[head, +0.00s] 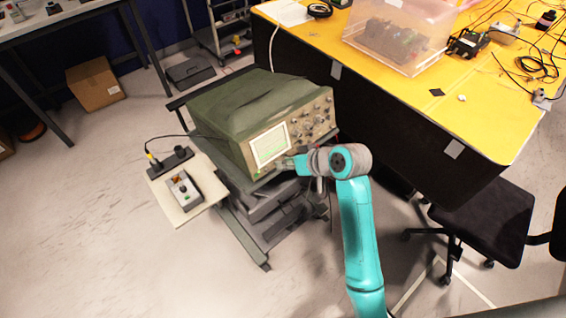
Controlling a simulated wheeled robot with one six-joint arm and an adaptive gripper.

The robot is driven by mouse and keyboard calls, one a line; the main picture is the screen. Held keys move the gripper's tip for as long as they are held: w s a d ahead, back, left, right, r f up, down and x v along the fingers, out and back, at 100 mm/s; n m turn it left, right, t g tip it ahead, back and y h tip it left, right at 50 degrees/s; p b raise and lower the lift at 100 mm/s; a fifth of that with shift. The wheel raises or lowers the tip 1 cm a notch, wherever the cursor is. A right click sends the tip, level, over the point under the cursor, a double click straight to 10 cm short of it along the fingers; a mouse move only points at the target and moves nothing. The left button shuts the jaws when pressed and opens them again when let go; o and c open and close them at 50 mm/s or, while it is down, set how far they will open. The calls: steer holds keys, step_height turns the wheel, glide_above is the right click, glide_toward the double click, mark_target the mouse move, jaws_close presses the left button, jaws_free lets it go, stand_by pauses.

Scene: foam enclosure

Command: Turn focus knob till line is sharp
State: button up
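A green oscilloscope (235,112) stands on a dark cart, its front panel facing the lower right. Its lit screen (269,146) is on the left part of the panel; the trace is too small to judge for sharpness. Several knobs (308,122) show to the right of the screen. The focus knob cannot be told apart here. My teal arm reaches up from the bottom, and my gripper (287,164) is at the panel's lower edge, just below and right of the screen. Its fingers are small and partly hidden by the wrist, so their opening and any contact are unclear.
The dark cart (262,231) holds the oscilloscope, with a side board (193,207) carrying a small control box (184,190). A yellow-topped table (455,105) stands close at right, with a black chair (485,222) below it. Open floor lies at lower left.

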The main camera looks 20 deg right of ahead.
steer(key=shift+x, duration=1.05)
jaws_close()
steer(key=shift+d, duration=0.1)
steer(key=shift+d+f+m+y, duration=0.1)
steer(key=shift+m+y, duration=0.55)
steer(key=shift+m, duration=0.4)
steer(key=shift+d+f+m+y, duration=0.1)
steer(key=shift+m+y, duration=0.55)
steer(key=shift+m, duration=0.4)
jaws_free()
